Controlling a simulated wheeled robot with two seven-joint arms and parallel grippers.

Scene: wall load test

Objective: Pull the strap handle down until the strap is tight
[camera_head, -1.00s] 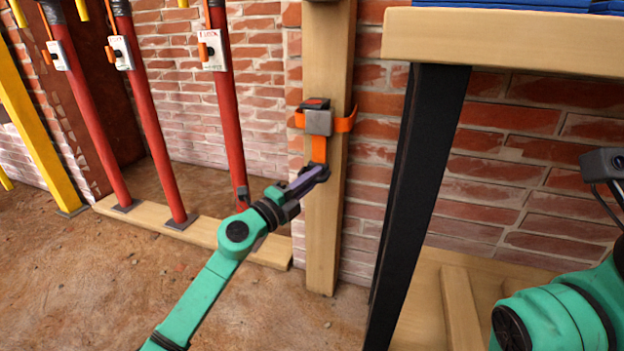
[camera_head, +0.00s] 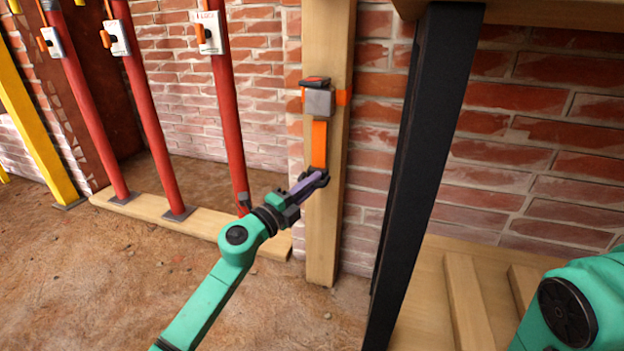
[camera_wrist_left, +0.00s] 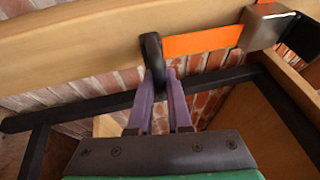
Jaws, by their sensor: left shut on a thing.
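An orange strap (camera_head: 319,143) hangs down from a grey ratchet buckle (camera_head: 318,101) with a dark lever, on an upright wooden post (camera_head: 322,240). My left gripper (camera_head: 316,180) is at the strap's lower end, shut on the dark strap handle. In the left wrist view the purple fingers (camera_wrist_left: 160,92) are closed on the black handle (camera_wrist_left: 153,58), and the orange strap (camera_wrist_left: 203,41) runs straight from it to the metal buckle (camera_wrist_left: 264,24). My right gripper is out of view; only part of my right arm shows at the lower right.
A black table leg (camera_head: 425,150) stands just right of the post. Several red props (camera_head: 229,110) stand on a wooden sill (camera_head: 150,214) to the left. A brick wall (camera_head: 520,150) is behind. The dirt floor at lower left is open.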

